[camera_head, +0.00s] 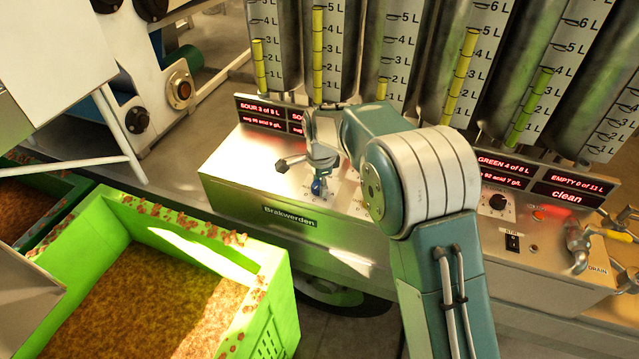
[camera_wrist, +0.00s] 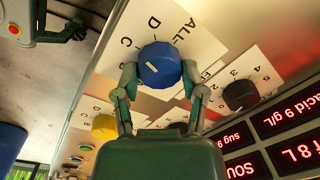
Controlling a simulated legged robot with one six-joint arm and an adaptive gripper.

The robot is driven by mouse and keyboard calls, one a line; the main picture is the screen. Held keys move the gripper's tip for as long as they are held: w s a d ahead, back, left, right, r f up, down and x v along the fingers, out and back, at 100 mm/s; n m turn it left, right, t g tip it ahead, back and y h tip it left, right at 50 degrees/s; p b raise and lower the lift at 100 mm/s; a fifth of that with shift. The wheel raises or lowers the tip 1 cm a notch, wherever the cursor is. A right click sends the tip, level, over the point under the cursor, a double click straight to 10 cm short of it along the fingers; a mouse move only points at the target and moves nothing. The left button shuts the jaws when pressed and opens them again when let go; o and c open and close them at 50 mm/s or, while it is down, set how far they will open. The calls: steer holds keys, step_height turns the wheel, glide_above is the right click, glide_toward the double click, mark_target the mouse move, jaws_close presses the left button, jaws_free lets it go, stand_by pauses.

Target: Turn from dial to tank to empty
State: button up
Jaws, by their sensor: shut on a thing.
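The blue dial (camera_wrist: 160,65) sits on a plate lettered C, D and ALL in the wrist view. It bears a short white mark on its left half, on the side of the letter C; other letters are hidden. My gripper (camera_wrist: 160,82) is shut on this dial, one finger on each side. In the head view my gripper (camera_head: 319,160) reaches down to the panel, and a bit of the blue dial (camera_head: 318,187) shows under it. The tank at the far right has a display reading EMPTY 0 of 11 L, clean (camera_head: 567,190).
A yellow dial (camera_wrist: 104,127) and a black knob (camera_wrist: 240,95) flank the blue one. Several gauged tanks stand behind the panel; displays read SOUR 3 of 8 L (camera_head: 262,108) and GREEN 4 of 8 L (camera_head: 503,165). A green crate (camera_head: 270,290) stands in front, a drain tap (camera_head: 577,245) at right.

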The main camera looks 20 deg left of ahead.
steer(key=n, duration=0.5)
steer(key=shift+w+f+n, duration=0.1)
steer(key=shift+f+n, duration=0.05)
steer(key=shift+n, duration=0.15)
steer(key=n, duration=0.5)
steer(key=shift+g, duration=0.3)
steer(key=n, duration=0.6)
steer(key=shift+w+a, duration=0.1)
steer(key=shift+a, duration=0.05)
steer(key=n, duration=0.4)
steer(key=shift+n+g, duration=0.3)
steer(key=shift+a, duration=0.1)
steer(key=o, duration=1.1)
steer(key=shift+o, duration=0.2)
